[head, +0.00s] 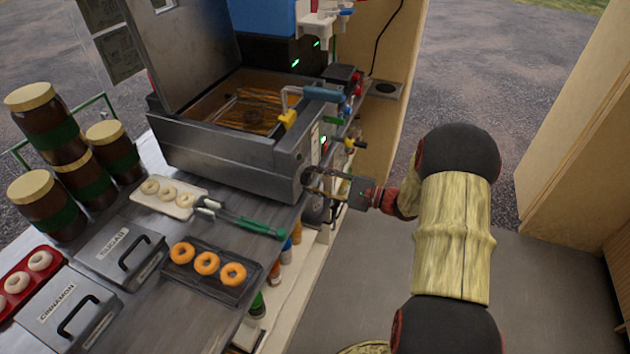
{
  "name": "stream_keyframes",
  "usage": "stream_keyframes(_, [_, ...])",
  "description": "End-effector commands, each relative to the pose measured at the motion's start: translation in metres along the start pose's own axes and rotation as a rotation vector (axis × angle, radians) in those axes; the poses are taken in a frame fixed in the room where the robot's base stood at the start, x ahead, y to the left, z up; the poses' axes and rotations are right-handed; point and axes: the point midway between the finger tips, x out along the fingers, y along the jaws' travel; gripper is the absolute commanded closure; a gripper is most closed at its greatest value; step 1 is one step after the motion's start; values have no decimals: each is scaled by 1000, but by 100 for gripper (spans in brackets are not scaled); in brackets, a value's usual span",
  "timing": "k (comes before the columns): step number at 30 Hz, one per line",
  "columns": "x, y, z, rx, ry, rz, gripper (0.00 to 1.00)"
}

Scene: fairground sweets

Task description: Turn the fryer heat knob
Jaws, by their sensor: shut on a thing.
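The fryer (230,150) is a grey metal box with its lid raised, standing on the counter. Its pan holds brown oil, with a basket that has a blue handle (323,94). The heat knob (307,174) is a small dark round shape low on the fryer's right end, partly covered by my fingers. My gripper (313,182) comes in from the right, level with the knob, its fingers shut around it. The knob's marking and angle are too small to read.
Green-handled tongs (240,219) lie in front of the fryer, beside a white tray of pale doughnuts (170,210). A dark tray (240,290) holds browned doughnuts. Jars (45,120) stand at left. Bottles (297,230) sit below the counter edge. Floor at right is clear.

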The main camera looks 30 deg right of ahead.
Motion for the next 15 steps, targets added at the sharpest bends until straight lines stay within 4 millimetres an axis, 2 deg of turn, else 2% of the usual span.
stream_keyframes(4, [0,1,0,1,0,1,92])
stream_keyframes(5, [0,1,0,1,0,1,65])
stream_keyframes(15, [0,0,0,1,0,0,48])
